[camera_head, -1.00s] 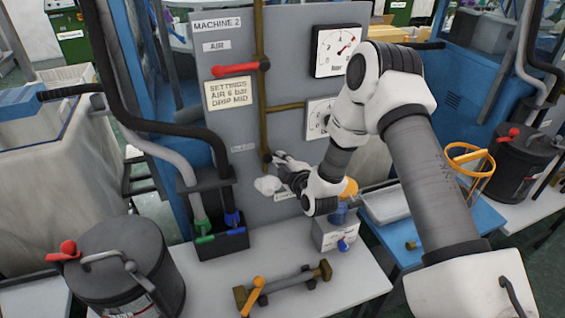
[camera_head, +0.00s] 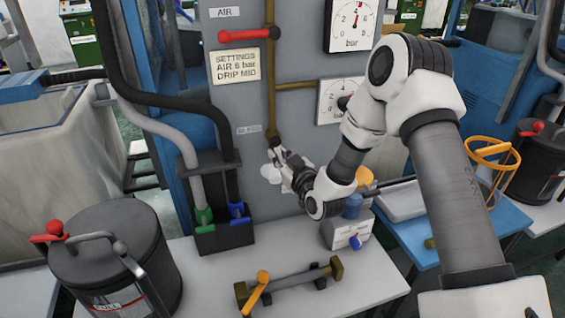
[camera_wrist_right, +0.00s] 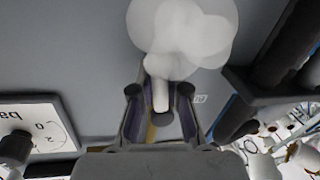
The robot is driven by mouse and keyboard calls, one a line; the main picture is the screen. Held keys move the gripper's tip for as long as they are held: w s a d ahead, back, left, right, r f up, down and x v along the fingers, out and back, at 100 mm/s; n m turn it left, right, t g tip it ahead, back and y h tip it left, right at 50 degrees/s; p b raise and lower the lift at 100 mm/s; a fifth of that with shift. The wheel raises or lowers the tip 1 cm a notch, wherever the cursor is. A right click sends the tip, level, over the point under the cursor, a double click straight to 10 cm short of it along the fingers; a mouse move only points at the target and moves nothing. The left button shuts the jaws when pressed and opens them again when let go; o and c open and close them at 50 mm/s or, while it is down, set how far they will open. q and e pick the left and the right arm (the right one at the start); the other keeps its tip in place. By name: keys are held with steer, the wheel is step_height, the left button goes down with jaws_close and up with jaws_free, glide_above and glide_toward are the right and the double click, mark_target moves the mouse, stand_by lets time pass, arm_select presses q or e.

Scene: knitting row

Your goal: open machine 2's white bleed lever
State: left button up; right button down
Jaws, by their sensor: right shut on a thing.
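Machine 2's white bleed lever (camera_wrist_right: 160,95) shows in the right wrist view as a pale bar between my right gripper's fingers. My right gripper (camera_wrist_right: 160,108) is shut on it, one dark finger on each side. In the head view my right gripper (camera_head: 279,160) is at the lower end of the brass pipe (camera_head: 271,110), beside the small BLEED label (camera_head: 248,130). There the lever is mostly hidden by the gripper. A pale, rounded, see-through white puff (camera_wrist_right: 190,30) shows just beyond the lever. My left gripper is not in view.
A red lever (camera_head: 250,35) and a settings plate (camera_head: 236,66) are higher on the grey panel. Two gauges (camera_head: 350,22) are to the right. Hoses in a black holder (camera_head: 222,240) stand left of the gripper. A brass fitting with an orange handle (camera_head: 290,288) lies on the white table below.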

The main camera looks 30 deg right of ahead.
steer(key=shift+a+f+m+b, duration=0.3)
steer(key=shift+a+m+b, duration=0.2)
steer(key=shift+m+b, duration=0.5)
steer(key=c, duration=1.1)
jaws_free()
steer(key=shift+r, duration=0.1)
steer(key=shift+c, duration=0.2)
steer(key=shift+w, duration=0.1)
steer(key=s, duration=1.2)
steer(key=shift+a, duration=0.25)
steer(key=shift+s, duration=0.1)
